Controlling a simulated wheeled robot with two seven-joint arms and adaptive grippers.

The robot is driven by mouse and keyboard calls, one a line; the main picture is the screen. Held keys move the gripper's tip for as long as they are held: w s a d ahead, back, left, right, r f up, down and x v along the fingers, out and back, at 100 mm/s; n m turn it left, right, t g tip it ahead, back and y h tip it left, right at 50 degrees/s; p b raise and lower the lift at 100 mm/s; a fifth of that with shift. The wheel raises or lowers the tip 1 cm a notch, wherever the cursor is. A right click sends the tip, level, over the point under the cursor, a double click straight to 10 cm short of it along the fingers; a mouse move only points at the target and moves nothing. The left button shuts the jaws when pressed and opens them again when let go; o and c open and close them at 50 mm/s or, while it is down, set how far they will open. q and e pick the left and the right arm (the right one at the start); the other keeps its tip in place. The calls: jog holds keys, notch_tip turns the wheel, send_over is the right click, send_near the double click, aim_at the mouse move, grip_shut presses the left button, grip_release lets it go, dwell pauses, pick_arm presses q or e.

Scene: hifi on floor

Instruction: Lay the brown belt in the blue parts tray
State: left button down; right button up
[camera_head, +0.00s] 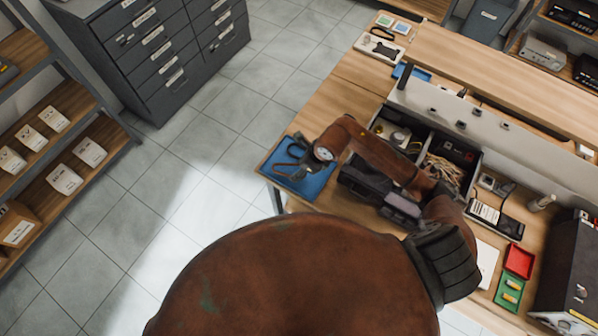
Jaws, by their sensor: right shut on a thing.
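The blue parts tray (312,186) lies at the near left corner of the workbench. My right arm reaches across the bench from the right, and my right gripper (302,150) is over the tray, shut on a dark looped strip that looks like the brown belt (285,168). The loop hangs over the tray's left and middle part. I cannot tell whether it touches the tray floor. The fingertips are small and partly hidden by the wrist. My left gripper is not in view.
An open-topped organiser (440,150) with cables stands behind my forearm. Red (519,261) and green (509,291) trays lie at the bench's right. The tiled floor left of the bench is clear.

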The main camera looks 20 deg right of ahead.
jog(key=shift+f, duration=1.6)
jog(key=o, duration=0.9)
jog(key=shift+o, duration=0.2)
jog(key=v, duration=1.2)
jog(key=shift+w, duration=0.1)
